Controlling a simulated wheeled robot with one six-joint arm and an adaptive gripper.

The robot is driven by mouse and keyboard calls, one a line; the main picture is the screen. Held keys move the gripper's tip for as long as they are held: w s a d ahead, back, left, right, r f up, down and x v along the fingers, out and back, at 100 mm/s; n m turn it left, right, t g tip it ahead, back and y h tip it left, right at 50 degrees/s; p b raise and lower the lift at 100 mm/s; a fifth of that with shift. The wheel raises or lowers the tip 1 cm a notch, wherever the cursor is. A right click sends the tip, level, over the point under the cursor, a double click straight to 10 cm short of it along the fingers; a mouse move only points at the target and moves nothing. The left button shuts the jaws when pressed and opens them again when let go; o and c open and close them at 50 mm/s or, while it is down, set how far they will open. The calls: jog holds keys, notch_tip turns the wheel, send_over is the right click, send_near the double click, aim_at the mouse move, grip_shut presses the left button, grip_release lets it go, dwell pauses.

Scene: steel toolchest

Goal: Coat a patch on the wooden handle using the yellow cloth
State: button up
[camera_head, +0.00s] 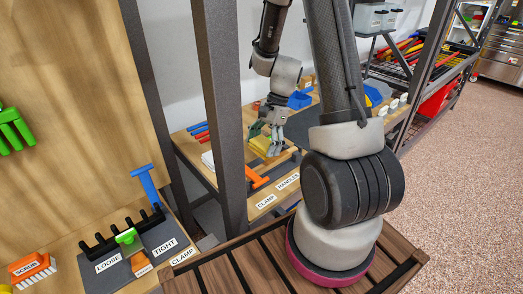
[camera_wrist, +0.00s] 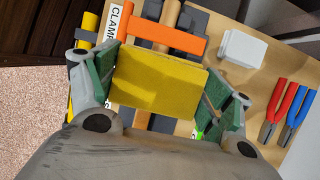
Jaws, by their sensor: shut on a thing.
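My gripper (camera_wrist: 160,84) is shut on the yellow cloth (camera_wrist: 158,80), a flat block-like pad between its green-padded fingers. In the head view my gripper (camera_head: 274,142) is over the far bench, with the yellow cloth (camera_head: 260,144) beside its fingers. A tan wooden handle (camera_wrist: 171,13) runs beneath the cloth in the wrist view, between dark grey holders. An orange bar (camera_wrist: 164,37) lies across it just beyond the cloth. The cloth hides part of the handle, and I cannot tell whether they touch.
A white box (camera_wrist: 243,48) and red pliers (camera_wrist: 273,113) and blue pliers (camera_wrist: 296,115) lie to the right in the wrist view. A yellow bar (camera_wrist: 86,32) is at left. A dark upright post (camera_head: 222,110) stands left of my arm in the head view.

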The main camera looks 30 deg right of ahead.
jog(key=shift+r, duration=0.95)
